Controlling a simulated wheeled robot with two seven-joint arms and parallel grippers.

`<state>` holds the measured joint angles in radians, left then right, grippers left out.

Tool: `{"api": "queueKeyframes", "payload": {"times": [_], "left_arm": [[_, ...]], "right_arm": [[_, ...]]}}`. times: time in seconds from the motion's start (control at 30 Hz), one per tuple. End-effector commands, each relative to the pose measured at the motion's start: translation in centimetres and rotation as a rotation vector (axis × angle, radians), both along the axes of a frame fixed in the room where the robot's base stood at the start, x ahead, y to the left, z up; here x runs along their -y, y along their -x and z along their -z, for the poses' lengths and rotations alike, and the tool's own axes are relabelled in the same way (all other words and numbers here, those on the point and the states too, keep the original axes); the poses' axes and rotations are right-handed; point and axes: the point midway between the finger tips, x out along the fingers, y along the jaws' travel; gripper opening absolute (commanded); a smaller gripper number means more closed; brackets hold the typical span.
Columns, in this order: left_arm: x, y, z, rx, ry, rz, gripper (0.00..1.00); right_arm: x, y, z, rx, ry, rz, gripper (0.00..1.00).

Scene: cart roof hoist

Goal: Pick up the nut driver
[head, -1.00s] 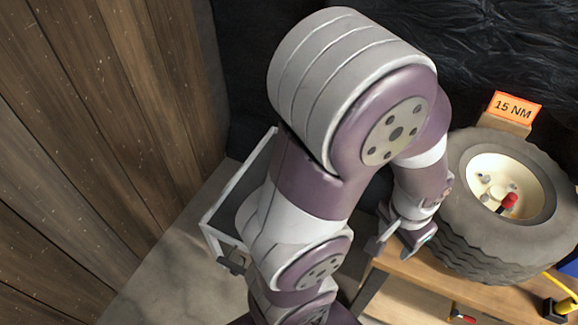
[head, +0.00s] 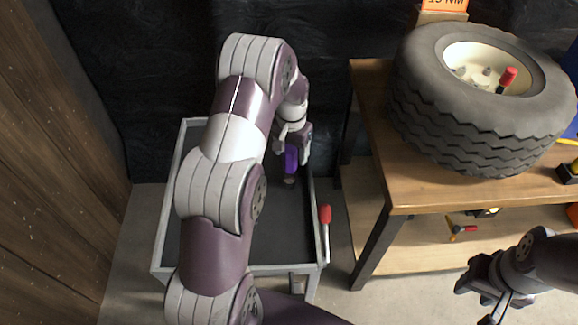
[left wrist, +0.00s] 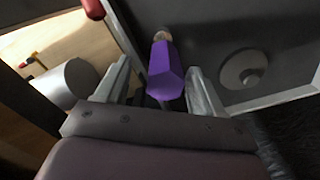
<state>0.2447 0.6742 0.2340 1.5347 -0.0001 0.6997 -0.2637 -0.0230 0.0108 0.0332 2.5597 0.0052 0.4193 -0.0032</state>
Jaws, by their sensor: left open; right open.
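The nut driver, which I take to be the purple faceted handle (head: 291,160), is over the right part of the grey cart tray (head: 160,232). Its far end looks pale and tan in the left wrist view, where the purple handle (left wrist: 165,75) lies between my finger tips. My left gripper (head: 291,146) is open, with one finger on each side of the handle; I cannot tell whether either touches it. My left arm hides part of the tray. My right gripper (head: 482,297) is open and empty at the lower right, in front of the bench.
A wooden bench (head: 420,192) with a large tyre (head: 470,120) stands to the right. A red-handled tool (head: 508,77) sits in the tyre's hub. A red-tipped lever (head: 325,215) is at the cart's right edge. A round grey disc (left wrist: 243,70) shows in the left wrist view.

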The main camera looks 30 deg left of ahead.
Motion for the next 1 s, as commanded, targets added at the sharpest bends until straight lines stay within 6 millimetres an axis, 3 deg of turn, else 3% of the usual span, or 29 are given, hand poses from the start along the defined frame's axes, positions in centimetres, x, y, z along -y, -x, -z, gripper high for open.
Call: {"api": "queueKeyframes", "payload": {"times": [0.27, 0.47, 0.5, 0.7, 1.0], "left_arm": [[-0.7, 0.0, 4.7, -0.002, 0.001, -0.001, 0.68], [-0.7, -0.1, 5.0, 0.002, 0.0, 0.0, 0.68], [-0.7, -0.1, 5.0, 0.002, 0.0, 0.0, 0.65], [-0.7, -0.1, 5.0, 0.001, 0.0, 0.0, 0.0], [-0.7, -0.1, 4.7, 0.003, -0.001, 0.0, 0.0]], "right_arm": [[0.0, 0.0, 1.4, 0.0, 0.0, 0.0, 0.43], [0.0, 0.0, 1.3, 0.0, 0.0, 0.0, 0.43], [0.0, 0.0, 1.3, 0.0, 0.0, 0.0, 0.43], [0.0, 0.0, 1.3, 0.0, 0.0, 0.0, 0.43], [0.0, 0.0, 1.2, 0.0, 0.0, 0.0, 0.43]]}}
